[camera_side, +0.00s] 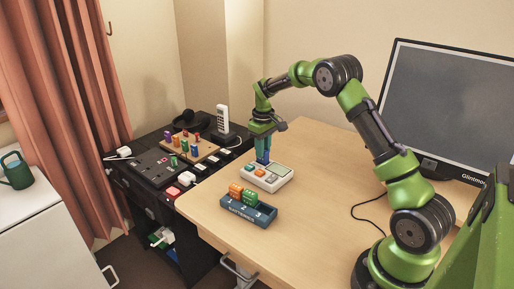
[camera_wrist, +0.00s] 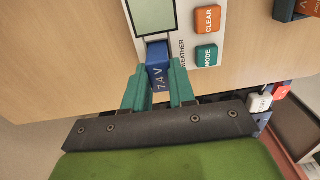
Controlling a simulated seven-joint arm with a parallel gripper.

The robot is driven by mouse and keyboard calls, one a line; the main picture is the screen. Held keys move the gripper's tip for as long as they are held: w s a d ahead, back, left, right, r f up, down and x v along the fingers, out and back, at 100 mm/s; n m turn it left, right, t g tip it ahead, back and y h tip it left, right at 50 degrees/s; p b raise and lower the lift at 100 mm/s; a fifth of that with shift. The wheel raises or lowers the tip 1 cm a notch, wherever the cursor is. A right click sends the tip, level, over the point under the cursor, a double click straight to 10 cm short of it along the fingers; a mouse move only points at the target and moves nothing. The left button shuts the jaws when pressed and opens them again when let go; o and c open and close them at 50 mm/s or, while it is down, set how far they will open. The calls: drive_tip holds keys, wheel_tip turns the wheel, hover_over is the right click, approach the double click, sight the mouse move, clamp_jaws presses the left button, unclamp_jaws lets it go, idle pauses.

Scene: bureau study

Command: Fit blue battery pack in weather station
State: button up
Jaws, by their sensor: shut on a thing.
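The weather station (camera_side: 268,178) is a white box with a grey screen, lying on the wooden desk. In the wrist view the weather station (camera_wrist: 182,20) shows its screen, an orange CLEAR button (camera_wrist: 207,20) and a teal MODE button (camera_wrist: 206,56). My gripper (camera_side: 263,158) points down at its far left part. In the wrist view the teal fingers of my gripper (camera_wrist: 160,82) are shut on the blue battery pack (camera_wrist: 158,66), marked 7.4 V. The pack's far end meets the station's edge beside the screen; I cannot tell how deep it sits.
A dark blue battery tray (camera_side: 249,212) with numbered places holds orange and green packs in front of the station. A dark cabinet at left carries a wooden peg board (camera_side: 188,146) and a white phone (camera_side: 222,119). A monitor (camera_side: 448,100) stands at right. The desk's front is clear.

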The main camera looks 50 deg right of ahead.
drive_tip(key=shift+f, duration=0.55)
drive_tip(key=o, duration=1.2)
drive_tip(key=shift+o, duration=0.2)
drive_tip(key=shift+r, duration=3.5)
